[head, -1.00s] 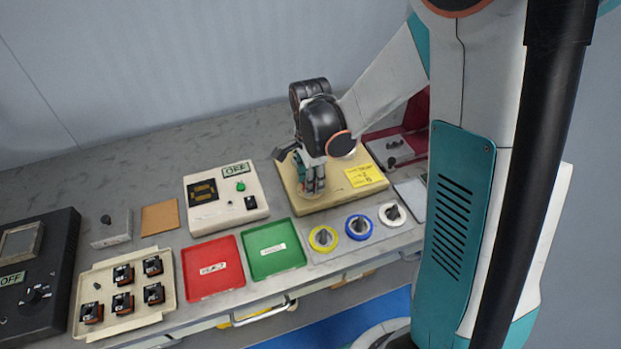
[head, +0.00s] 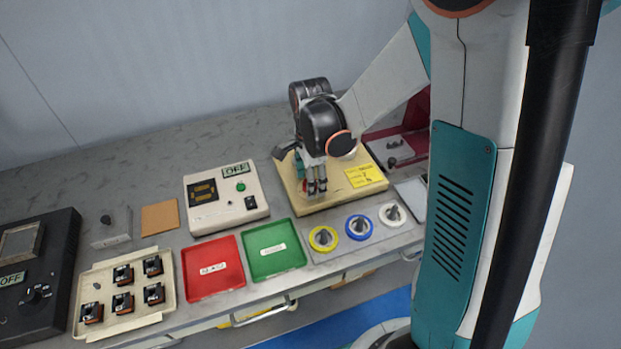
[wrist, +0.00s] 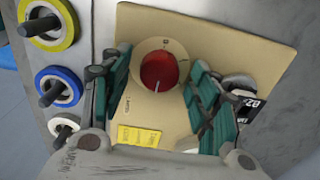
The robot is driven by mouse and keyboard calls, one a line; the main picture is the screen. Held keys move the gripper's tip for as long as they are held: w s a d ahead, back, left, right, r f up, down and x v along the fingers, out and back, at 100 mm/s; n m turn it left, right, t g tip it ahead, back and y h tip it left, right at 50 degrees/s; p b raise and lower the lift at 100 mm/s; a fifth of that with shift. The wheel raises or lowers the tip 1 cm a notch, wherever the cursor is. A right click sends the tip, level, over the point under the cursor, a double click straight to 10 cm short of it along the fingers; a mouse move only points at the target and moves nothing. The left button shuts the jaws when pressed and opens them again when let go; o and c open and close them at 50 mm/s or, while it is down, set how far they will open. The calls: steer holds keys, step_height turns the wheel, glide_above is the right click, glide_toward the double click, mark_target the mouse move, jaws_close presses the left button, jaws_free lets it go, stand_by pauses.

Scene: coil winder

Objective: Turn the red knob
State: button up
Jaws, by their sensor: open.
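The red knob (wrist: 159,71) is round with a pale pointer line, set on a round cream dial on a beige panel (wrist: 215,32). In the wrist view it lies between and beyond the two teal fingers of my gripper (wrist: 160,88). The fingers are open, one on each side, with a visible gap to the knob; I cannot tell whether they reach down to its height. In the head view my gripper (head: 317,188) points down over the beige panel (head: 288,181), and a little red shows beside its fingers. A yellow note (head: 364,176) lies on the panel.
Yellow (head: 323,238), blue (head: 359,227) and white (head: 393,213) spools stand in front of the panel. A white box with a display (head: 226,200) is to the left. Green (head: 274,250) and red (head: 212,268) trays lie front left. A dark red stand is behind right.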

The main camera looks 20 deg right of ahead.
step_height(320, 180, up, 12)
stand_by(0.5)
steer(key=shift+s, duration=0.1)
steer(key=s+r+n+t, duration=0.3)
steer(key=s+n, duration=0.4)
steer(key=n, duration=0.2)
steer(key=s+r+n+t, duration=0.3)
steer(key=s+n+t, duration=0.1)
steer(key=s+n, duration=0.3)
steer(key=shift+s+n, duration=0.4)
steer(key=shift+n, duration=0.7)
stand_by(0.8)
